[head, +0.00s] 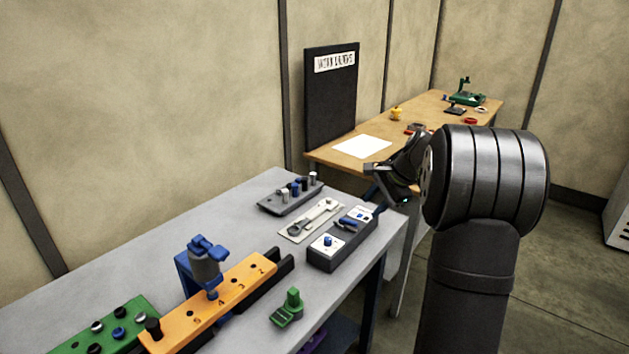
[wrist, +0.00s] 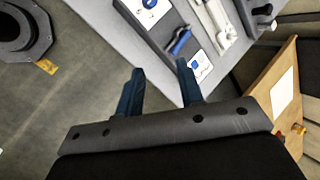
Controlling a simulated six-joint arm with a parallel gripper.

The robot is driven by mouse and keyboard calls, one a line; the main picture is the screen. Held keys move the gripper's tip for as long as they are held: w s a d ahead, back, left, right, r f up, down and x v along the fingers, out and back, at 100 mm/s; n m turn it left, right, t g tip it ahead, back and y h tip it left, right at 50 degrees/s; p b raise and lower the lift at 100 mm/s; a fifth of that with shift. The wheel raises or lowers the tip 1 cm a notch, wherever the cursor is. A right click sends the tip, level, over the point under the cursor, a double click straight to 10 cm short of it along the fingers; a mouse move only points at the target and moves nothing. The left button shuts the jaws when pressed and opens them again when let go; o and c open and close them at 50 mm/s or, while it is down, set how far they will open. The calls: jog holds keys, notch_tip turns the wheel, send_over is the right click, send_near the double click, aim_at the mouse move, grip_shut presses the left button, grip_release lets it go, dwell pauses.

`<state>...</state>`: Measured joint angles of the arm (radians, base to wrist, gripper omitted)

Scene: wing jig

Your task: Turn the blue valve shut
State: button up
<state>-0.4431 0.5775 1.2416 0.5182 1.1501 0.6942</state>
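A dark grey box (head: 340,247) stands near the table's right edge. On its top is a blue lever-like handle (head: 346,222), which looks like the blue valve. It lies between two white plates, each with a small blue knob (head: 327,240). In the wrist view the blue handle (wrist: 180,41) lies beyond the fingertips, slanting across the box, with one white plate (wrist: 200,67) nearer the right finger. My gripper (wrist: 160,67) is open, with nothing between its fingers. In the head view my gripper (head: 373,187) is beyond the box's far right end, apart from the handle.
A light grey plate with a wrench-like tool (head: 313,221) and a dark rack with several pegs (head: 291,193) lie beside the box. An orange block with a blue clamp (head: 235,290) and a green part (head: 288,308) are nearer. A wooden bench (head: 345,160) stands behind.

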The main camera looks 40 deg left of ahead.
jog(key=a+r+n+t+h, duration=0.2)
jog(key=a+r+n, duration=0.1)
jog(key=r+n, duration=0.15)
jog(key=x, duration=0.9)
jog(key=v, duration=1)
jog(key=s+a+r+n, duration=0.2)
jog(key=s+a+n, duration=0.1)
jog(key=s+n, duration=0.3)
jog(key=s+a+r+n+g, duration=0.1)
jog(key=s+a+r+n, duration=0.1)
jog(key=s+n, duration=0.5)
jog(key=shift+s+a+y, duration=0.25)
jog(key=shift+a+y, duration=0.05)
jog(key=shift+a, duration=0.6)
jog(key=shift+n, duration=0.25)
